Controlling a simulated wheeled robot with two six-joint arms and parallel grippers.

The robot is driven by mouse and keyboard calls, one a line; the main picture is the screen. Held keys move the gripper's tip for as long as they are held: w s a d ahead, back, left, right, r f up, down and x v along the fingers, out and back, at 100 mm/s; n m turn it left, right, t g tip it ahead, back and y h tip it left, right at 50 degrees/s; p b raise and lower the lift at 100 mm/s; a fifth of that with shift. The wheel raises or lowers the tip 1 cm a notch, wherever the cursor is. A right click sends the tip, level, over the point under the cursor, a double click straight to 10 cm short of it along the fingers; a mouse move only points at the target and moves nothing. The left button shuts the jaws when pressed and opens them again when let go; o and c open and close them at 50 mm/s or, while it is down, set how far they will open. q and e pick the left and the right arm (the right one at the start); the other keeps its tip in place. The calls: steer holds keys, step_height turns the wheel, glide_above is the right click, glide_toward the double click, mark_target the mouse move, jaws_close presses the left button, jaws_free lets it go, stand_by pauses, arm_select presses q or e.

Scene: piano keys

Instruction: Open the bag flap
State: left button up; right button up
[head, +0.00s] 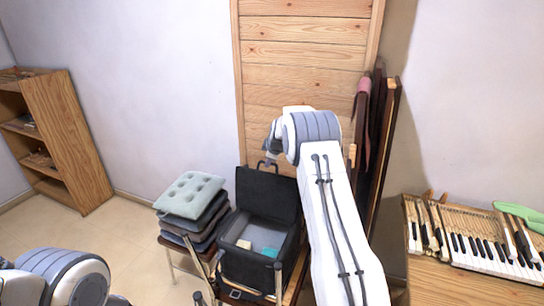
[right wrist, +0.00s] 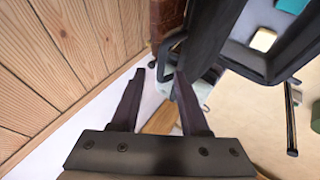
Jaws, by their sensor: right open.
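The black bag (head: 250,272) stands in the middle of the head view. Its flap (head: 268,198) is up at the back, roughly upright, and the grey inside shows. A pale yellow block and a teal block lie inside. In the right wrist view the flap (right wrist: 212,38) is a dark panel seen nearly edge-on, with a looped handle (right wrist: 170,58) at its edge. My right gripper (right wrist: 157,88) is open and empty, its fingers close to the handle; whether they touch is unclear. My left arm shows at the lower left of the head view; its gripper is out of frame.
A stool with stacked cushions (head: 190,195) stands just left of the bag. A wooden panel wall (head: 305,60) rises close behind. A piano keyboard on a wooden bench (head: 440,285) is at the right. A wooden shelf (head: 65,130) stands far left, with open floor before it.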

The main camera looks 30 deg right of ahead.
steer(key=b+v, duration=0.2)
steer(key=v, duration=0.5)
steer(key=shift+r, duration=0.15)
steer(key=shift+s, duration=0.1)
steer(key=s+a+r+g+y, duration=0.1)
steer(key=s+a, duration=0.5)
steer(key=a, duration=0.4)
steer(key=s+a+g+y, duration=0.1)
steer(key=s+a, duration=0.5)
steer(key=a, duration=0.5)
steer(key=s+a+r+g+y, duration=0.1)
steer(key=s+a+g+y, duration=0.1)
steer(key=s+a, duration=0.6)
steer(key=s+a+f+m+g, duration=0.1)
steer(key=s+a+f+g, duration=0.1)
steer(key=s, duration=1.1)
steer(key=s+a+f+m+g+h, duration=0.1)
steer(key=s+a, duration=0.3)
steer(key=s, duration=1)
steer(key=shift+f+g, duration=0.4)
steer(key=shift+f, duration=0.4)
